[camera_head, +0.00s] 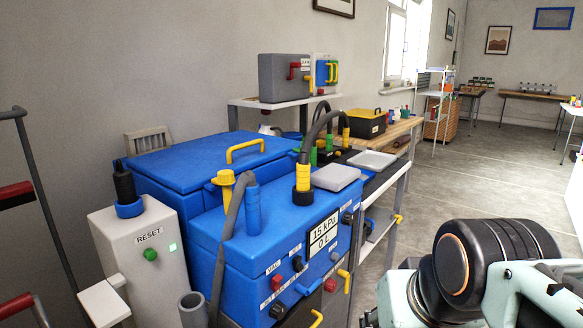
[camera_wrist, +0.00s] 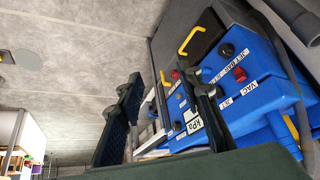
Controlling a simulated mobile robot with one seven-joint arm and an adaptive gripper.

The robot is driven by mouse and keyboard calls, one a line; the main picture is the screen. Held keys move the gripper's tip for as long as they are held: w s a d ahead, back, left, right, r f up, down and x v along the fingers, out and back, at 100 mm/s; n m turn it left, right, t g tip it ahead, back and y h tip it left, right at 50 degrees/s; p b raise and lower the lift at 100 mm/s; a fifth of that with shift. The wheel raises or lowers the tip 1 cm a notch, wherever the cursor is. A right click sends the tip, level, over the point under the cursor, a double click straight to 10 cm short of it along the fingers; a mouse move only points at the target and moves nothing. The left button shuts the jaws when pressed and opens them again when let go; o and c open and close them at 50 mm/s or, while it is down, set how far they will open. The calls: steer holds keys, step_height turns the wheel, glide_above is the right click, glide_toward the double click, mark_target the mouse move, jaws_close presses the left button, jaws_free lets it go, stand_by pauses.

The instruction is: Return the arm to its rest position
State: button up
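My gripper (camera_wrist: 165,80) shows in the wrist view with its two dark fingers spread apart. It is open, and no held thing shows between the fingers. The blue machine's control panel (camera_wrist: 205,85), with its knobs and labels, is seen tilted behind and to the right of the fingers. In the head view, part of my arm, with pale green and black joints, fills the lower right corner. My fingers cannot be made out there.
The blue machine (camera_head: 275,235), its display reading 15 kPa and 0 L, stands left of my arm. A grey RESET box (camera_head: 145,255) with a green button is farther left. A bench (camera_head: 395,135) with a black-and-yellow case (camera_head: 365,124) stands behind. Open floor (camera_head: 445,185) lies at the right.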

steer(key=s+a+f, duration=0.1)
steer(key=s, duration=0.3)
step_height(320, 180, up, 35)
steer(key=p, duration=3.5)
steer(key=shift+w+g, duration=0.3)
steer(key=shift+w, duration=0.15)
